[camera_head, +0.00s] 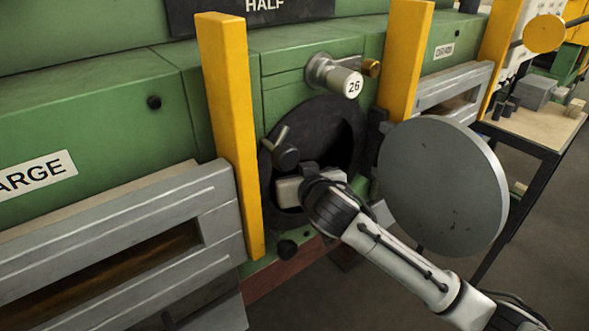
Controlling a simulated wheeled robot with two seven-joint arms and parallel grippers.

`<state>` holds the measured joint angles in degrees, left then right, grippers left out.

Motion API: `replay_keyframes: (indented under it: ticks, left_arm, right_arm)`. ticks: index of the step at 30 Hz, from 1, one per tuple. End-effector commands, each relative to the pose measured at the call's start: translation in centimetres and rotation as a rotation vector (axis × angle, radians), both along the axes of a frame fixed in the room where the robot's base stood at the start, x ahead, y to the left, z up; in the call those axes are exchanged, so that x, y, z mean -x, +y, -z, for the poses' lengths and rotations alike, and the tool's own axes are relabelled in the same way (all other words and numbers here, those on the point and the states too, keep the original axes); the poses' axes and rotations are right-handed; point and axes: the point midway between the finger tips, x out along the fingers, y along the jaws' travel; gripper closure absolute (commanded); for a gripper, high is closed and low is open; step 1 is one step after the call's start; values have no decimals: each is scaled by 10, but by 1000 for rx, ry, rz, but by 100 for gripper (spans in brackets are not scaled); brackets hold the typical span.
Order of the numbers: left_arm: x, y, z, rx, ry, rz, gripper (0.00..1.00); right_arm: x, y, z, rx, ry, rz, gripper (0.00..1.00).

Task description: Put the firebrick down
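My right arm comes in from the lower right, and its gripper (308,171) is at the mouth of the round dark port (345,130) in the green furnace. A pale block-like shape (288,191) shows just beyond the black wrist, in front of the opening. I cannot tell whether it is the firebrick or part of my gripper. The fingertips are mostly hidden by the wrist, so their opening does not show. A small tan block (576,105) lies on the bench at the far right. My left gripper is out of view.
The round grey door (444,187) stands open right of the port, close to my forearm. Yellow posts (230,135) flank the port. A valve-like fitting marked 26 (340,77) juts out above it. The bench (545,128) carries grey blocks. Dark floor lies below.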

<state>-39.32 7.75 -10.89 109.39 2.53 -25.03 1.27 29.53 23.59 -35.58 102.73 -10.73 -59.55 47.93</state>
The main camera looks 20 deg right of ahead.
Motion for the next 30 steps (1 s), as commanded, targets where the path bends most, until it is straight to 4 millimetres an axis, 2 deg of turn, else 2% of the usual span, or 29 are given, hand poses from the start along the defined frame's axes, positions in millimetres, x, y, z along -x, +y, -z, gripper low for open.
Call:
replay_keyframes:
  ticks: [8, 26, 27, 30]
  left_arm:
    - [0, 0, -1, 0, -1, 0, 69]
    - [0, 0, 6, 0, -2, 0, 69]
    - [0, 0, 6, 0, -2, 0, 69]
    - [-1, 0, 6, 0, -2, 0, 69]
  right_arm:
    - [0, 0, -2, -1, -4, -1, 58]
    - [0, 0, 9, -2, -4, 0, 58]
    - [0, 0, 9, -2, -4, 0, 20]
    - [0, 0, 9, -2, -4, 0, 4]
